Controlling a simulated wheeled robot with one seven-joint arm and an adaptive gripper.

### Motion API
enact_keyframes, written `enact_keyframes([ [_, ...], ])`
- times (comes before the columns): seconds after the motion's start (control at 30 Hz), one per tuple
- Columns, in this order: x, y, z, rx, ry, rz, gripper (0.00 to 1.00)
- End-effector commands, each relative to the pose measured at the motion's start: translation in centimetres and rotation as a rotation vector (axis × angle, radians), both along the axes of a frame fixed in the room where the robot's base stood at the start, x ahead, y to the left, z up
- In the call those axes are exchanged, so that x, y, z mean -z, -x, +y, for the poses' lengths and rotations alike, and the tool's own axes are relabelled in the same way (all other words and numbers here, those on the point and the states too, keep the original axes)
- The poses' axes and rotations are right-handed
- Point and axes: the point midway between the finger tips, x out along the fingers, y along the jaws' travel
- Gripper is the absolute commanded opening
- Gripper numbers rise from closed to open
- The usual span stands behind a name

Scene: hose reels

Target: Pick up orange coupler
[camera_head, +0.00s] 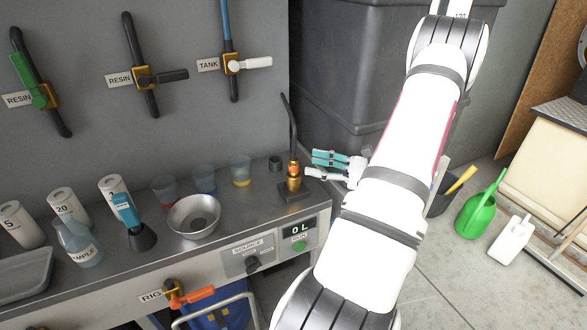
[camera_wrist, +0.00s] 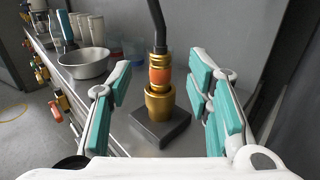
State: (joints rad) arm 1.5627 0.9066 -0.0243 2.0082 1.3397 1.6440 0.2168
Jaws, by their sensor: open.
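The orange coupler (camera_wrist: 160,76) is a short orange band between brass parts. It stands upright in a brass socket (camera_wrist: 159,103) on a dark square base (camera_wrist: 146,132), with a black hose (camera_wrist: 157,22) rising from its top. In the head view the coupler (camera_head: 294,169) is near the right end of the metal bench. My gripper (camera_wrist: 166,105) is open, with teal finger pads on either side of the coupler in the wrist view and not touching it. In the head view my gripper (camera_head: 309,165) is just right of the coupler; my arm hides part of it.
A grey wall with hose valves rises behind. A large dark bin (camera_head: 345,90) stands behind my arm. A green watering can (camera_head: 478,213) is on the floor.

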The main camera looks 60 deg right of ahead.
Motion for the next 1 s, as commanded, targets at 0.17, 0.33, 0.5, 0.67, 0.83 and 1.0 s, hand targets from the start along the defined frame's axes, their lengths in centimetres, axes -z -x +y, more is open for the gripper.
enact_keyframes([
  [0.17, 0.0, -1.6, 0.4, 0.0, 0.001, 0.001, 0.46],
  [0.33, 0.0, -2.4, 0.6, -0.003, 0.001, 0.0, 0.46],
  [0.5, 0.0, -4.6, 1.1, -0.004, 0.001, 0.0, 0.46],
  [0.67, 0.0, -6.5, 1.5, -0.003, 0.003, 0.002, 0.46],
  [0.83, 0.0, -6.9, 1.6, -0.001, 0.004, 0.002, 0.46],
  [1.0, 0.0, -6.8, 1.6, -0.001, 0.004, 0.002, 0.25],
])
